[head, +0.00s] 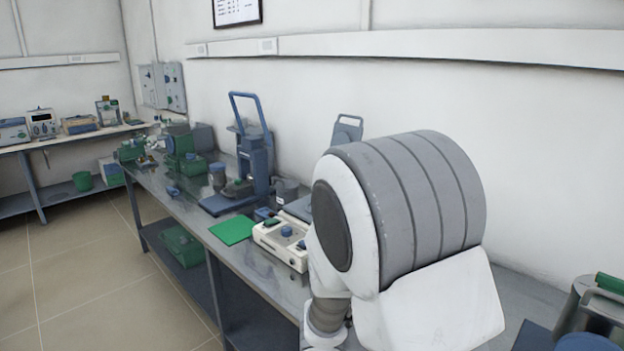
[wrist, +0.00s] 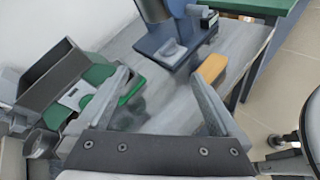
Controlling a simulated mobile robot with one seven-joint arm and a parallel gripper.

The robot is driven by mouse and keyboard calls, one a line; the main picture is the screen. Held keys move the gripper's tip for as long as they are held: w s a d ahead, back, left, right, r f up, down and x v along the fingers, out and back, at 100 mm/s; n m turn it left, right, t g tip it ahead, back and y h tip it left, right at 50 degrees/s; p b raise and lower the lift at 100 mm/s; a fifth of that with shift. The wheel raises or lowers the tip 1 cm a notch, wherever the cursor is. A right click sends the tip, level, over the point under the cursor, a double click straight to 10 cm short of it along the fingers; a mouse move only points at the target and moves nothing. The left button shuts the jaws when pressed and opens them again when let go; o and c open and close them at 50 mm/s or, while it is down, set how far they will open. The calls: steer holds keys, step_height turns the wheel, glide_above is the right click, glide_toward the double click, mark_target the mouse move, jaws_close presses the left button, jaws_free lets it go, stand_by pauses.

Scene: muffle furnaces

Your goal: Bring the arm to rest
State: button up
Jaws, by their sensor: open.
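My gripper (wrist: 160,100) shows in the wrist view with its two grey fingers spread apart. It is open, with nothing between the fingers but the grey bench top (wrist: 182,112) beyond them. In the head view my arm's large white and grey link fills the right middle, and my gripper is not visible there.
In the wrist view, a green and grey device (wrist: 85,85) stands left, a blue-based instrument (wrist: 172,45) ahead, and a yellow-orange piece (wrist: 212,68) near the right finger. In the head view, a blue press (head: 252,150), green mat (head: 232,230) and white control box (head: 281,243) occupy the bench.

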steer(key=s+r+m+g+y+p, duration=0.2)
steer(key=s+r+m+y, duration=0.5)
steer(key=s+m, duration=0.15)
steer(key=s+a+r+m+t+y+p, duration=0.2)
steer(key=s+a+r+m+t+y, duration=0.3)
steer(key=a+r, duration=0.3)
steer(key=shift+r+m+y, duration=0.55)
steer(key=shift+r+y, duration=0.15)
steer(key=shift+r, duration=0.7)
